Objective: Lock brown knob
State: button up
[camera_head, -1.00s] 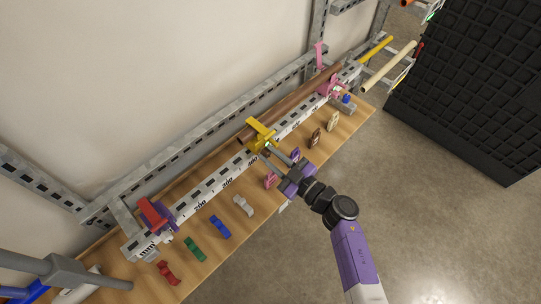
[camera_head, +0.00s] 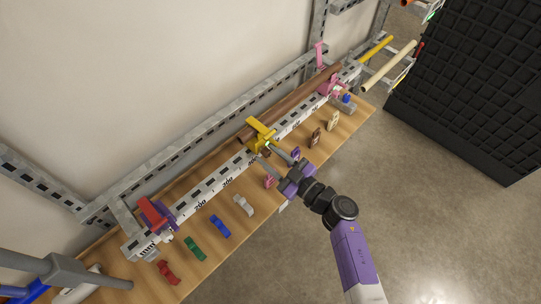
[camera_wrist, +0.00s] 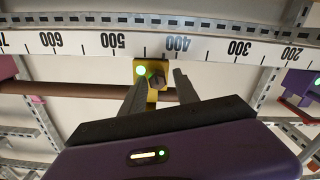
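A brown pipe (camera_head: 290,103) lies along the white ruled rail (camera_head: 212,185), passing through a yellow clamp (camera_head: 261,135). In the wrist view the yellow clamp (camera_wrist: 141,70) carries a small dark brownish knob (camera_wrist: 157,76) beside a lit green light (camera_wrist: 141,71). My gripper (camera_head: 262,151) reaches to the clamp from the front right. In the wrist view the fingers of my gripper (camera_wrist: 159,76) stand apart on either side of the knob, with a gap visible on both sides. Whether the fingertips reach past the knob's face is hard to tell.
A pink clamp (camera_head: 329,87) holds the pipe's far end. A red and purple clamp (camera_head: 156,213) stands at the rail's near end. Several coloured pieces, including a brown one (camera_head: 315,138), line the wooden board (camera_head: 200,262). A black rack (camera_head: 465,85) stands right; open floor lies in front.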

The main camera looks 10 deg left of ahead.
jog(key=shift+w+d+r+n, duration=0.1)
jog(key=shift+w+r+n, duration=0.1)
jog(key=shift+r+n, duration=0.1)
